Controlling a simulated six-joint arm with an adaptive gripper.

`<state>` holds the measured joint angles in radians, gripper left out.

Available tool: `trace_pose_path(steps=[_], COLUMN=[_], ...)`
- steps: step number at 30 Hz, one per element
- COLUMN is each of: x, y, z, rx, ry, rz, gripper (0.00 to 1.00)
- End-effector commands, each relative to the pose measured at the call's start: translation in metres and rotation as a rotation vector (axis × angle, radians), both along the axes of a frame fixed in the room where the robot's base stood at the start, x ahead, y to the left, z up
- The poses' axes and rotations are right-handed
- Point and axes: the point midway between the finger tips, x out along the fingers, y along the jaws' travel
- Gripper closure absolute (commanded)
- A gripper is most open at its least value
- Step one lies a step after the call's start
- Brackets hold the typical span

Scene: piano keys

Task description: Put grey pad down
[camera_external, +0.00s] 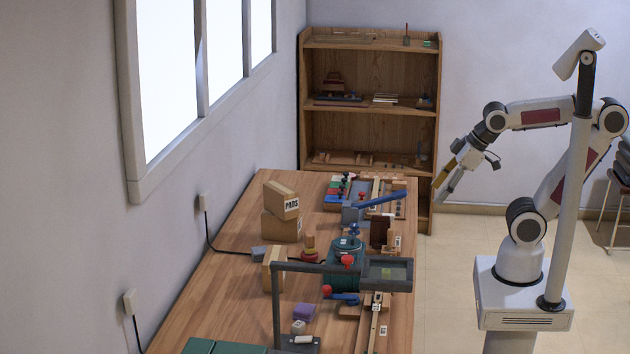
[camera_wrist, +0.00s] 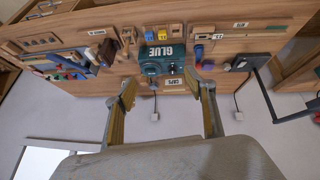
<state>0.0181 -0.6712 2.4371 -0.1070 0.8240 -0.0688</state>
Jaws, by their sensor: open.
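My gripper (camera_external: 441,192) is off the right side of the workbench, in the air near the shelf. In the wrist view my gripper (camera_wrist: 167,98) has its two fingers spread wide, with nothing held between them. I cannot tell for sure which thing is the grey pad. A small grey-blue block (camera_external: 260,252) lies on the bench beside the stacked cardboard boxes, well away from my gripper. The upper box (camera_external: 282,200) is labelled PADS.
The wooden workbench (camera_external: 235,270) carries a teal glue machine (camera_external: 345,262), also in the wrist view (camera_wrist: 163,60), a blue lever tool (camera_external: 372,204) and a purple block (camera_external: 304,312). A wooden shelf (camera_external: 370,72) stands behind. The floor between bench and my base is clear.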

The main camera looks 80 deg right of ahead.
Motion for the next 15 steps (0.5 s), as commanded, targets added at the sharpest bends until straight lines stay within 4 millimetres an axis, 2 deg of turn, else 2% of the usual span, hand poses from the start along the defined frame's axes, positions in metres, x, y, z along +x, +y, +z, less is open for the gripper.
trace_pose_path(steps=[3, 6, 15], x=[-0.024, -0.034, -0.039], y=[0.015, 0.023, 0.026], z=[-0.013, -0.019, -0.022], rx=[0.082, 0.122, 0.141], ry=[0.03, 0.048, 0.057], rz=[-0.038, -0.057, -0.066], gripper=[0.45, 0.45, 0.45])
